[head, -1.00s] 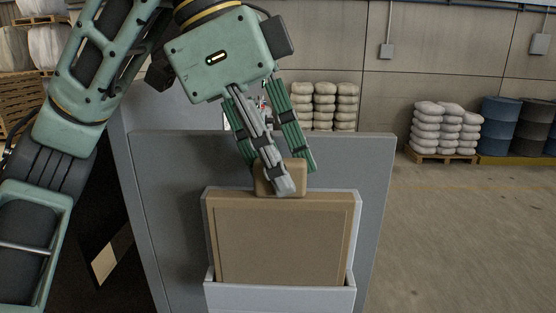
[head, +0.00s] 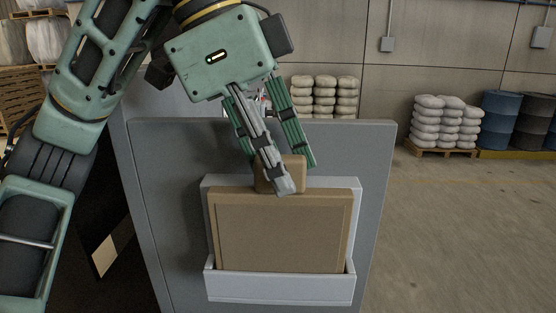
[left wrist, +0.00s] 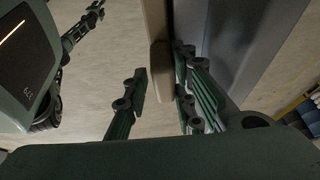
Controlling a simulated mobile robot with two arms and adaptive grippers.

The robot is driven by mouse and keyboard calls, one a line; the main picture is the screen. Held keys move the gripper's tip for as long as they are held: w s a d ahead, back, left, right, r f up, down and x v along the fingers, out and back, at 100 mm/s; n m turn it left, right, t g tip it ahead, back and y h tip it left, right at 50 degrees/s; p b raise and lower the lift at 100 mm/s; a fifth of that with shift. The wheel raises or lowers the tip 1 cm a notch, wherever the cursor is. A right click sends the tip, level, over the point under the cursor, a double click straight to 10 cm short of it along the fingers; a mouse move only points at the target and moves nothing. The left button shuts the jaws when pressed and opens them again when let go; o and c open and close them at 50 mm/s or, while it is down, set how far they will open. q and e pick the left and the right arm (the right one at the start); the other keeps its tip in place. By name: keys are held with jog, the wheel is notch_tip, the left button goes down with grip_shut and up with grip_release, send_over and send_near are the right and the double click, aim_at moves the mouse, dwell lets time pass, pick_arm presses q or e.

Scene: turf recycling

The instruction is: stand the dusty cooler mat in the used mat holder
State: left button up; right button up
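The dusty cooler mat (head: 280,232) is a tan framed panel with a block-like tab (head: 293,170) on its top edge. It stands upright inside the pale grey used mat holder (head: 280,287), whose front lip hides its lower edge. The holder's back rises slightly above the mat. My left gripper (head: 298,180) comes down from above with its fingers on either side of the tab, seemingly shut on it.
A large grey panel (head: 170,200) stands behind the holder. Stacked pale sacks (head: 440,125) on a pallet and blue and dark drums (head: 500,120) stand by the far wall. The concrete floor (head: 470,230) at right is clear.

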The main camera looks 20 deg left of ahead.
pick_arm(q)
jog(key=shift+o, duration=1.3)
jog(key=v, duration=0.7)
jog(key=shift+a+r, duration=0.15)
jog(key=shift+r, duration=0.35)
